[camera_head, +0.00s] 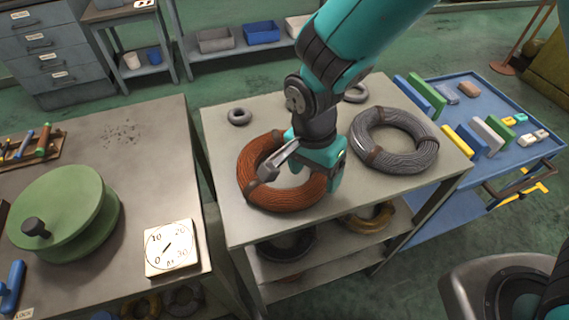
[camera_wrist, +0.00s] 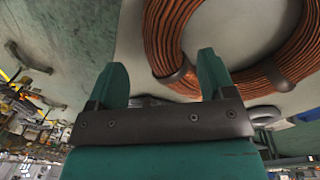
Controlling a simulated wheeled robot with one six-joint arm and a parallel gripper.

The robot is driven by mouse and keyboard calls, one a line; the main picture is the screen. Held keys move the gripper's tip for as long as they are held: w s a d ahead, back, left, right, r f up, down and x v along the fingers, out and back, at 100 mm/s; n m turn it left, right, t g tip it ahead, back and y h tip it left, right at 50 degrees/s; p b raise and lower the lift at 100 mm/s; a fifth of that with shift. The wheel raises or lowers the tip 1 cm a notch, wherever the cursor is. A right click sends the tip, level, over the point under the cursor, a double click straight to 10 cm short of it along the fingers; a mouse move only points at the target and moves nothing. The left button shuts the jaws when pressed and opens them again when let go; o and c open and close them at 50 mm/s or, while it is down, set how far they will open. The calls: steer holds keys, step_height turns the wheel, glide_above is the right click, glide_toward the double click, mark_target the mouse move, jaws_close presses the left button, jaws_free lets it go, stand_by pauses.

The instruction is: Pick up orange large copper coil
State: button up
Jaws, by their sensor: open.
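The large orange copper coil (camera_head: 262,197) lies flat on the grey shelf table (camera_head: 233,217), left of the table's middle. Dark bands wrap it in places. My gripper (camera_head: 300,168) is over the coil and hides its right part in the head view. In the wrist view the coil (camera_wrist: 167,45) fills the upper right, with a dark band on its near edge.
A large grey wire coil (camera_head: 420,152) lies right of my gripper. Small grey coils (camera_head: 239,116) sit at the table's back. More coils (camera_head: 368,218) lie on the lower shelf. A bench at left holds a green spool (camera_head: 65,210) and a dial (camera_head: 171,247). A blue cart (camera_head: 525,157) stands right.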

mark_target(313, 181)
steer(key=shift+w+f+p, duration=0.1)
steer(key=shift+f+p, duration=0.65)
steer(key=shift+f, duration=1.6)
jaws_close()
steer(key=shift+r, duration=0.15)
